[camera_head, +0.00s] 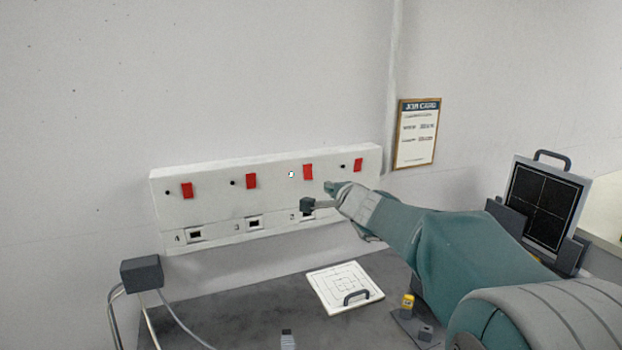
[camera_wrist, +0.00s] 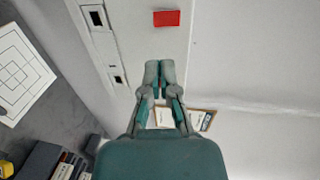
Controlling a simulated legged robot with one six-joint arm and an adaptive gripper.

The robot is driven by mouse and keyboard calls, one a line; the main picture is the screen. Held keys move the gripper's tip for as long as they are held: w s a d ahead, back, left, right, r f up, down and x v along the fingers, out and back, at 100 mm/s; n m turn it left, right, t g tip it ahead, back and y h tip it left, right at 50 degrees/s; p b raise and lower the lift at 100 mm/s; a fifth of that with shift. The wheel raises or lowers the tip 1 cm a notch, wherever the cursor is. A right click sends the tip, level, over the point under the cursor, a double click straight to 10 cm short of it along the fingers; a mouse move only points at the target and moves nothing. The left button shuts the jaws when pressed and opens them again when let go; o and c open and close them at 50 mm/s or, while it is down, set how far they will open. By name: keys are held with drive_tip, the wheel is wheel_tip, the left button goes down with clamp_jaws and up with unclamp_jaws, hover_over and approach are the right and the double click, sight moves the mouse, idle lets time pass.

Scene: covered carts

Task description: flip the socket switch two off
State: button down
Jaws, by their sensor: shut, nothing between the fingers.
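A white socket panel (camera_head: 265,201) on the wall carries a row of red switches, with numbered sockets below. The switch above socket 2 (camera_head: 308,172) is third from the left, with a bright white indicator beside it. The other indicators look dark. My gripper (camera_head: 326,188) is in front of the panel, just right of and below that switch, apparently apart from it. In the wrist view my gripper (camera_wrist: 158,68) has its fingertips together and empty, pointing toward one red switch (camera_wrist: 166,18). The arm hides part of the panel's lower right.
A dark block (camera_head: 306,205) shows near socket 2. A grey block (camera_head: 140,272) with cables is at the lower left. A white board with a handle (camera_head: 345,287) lies on the grey surface. A job card (camera_head: 416,133) hangs on the wall, right of the panel.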

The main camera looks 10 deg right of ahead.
sight(309, 177)
drive_tip(key=x, duration=1.1)
drive_tip(key=shift+w+a+f, duration=0.1)
drive_tip(key=shift+w+f, duration=0.05)
drive_tip(key=shift+w, duration=0.15)
drive_tip(key=shift+w+f, duration=0.1)
drive_tip(key=shift+w, duration=0.05)
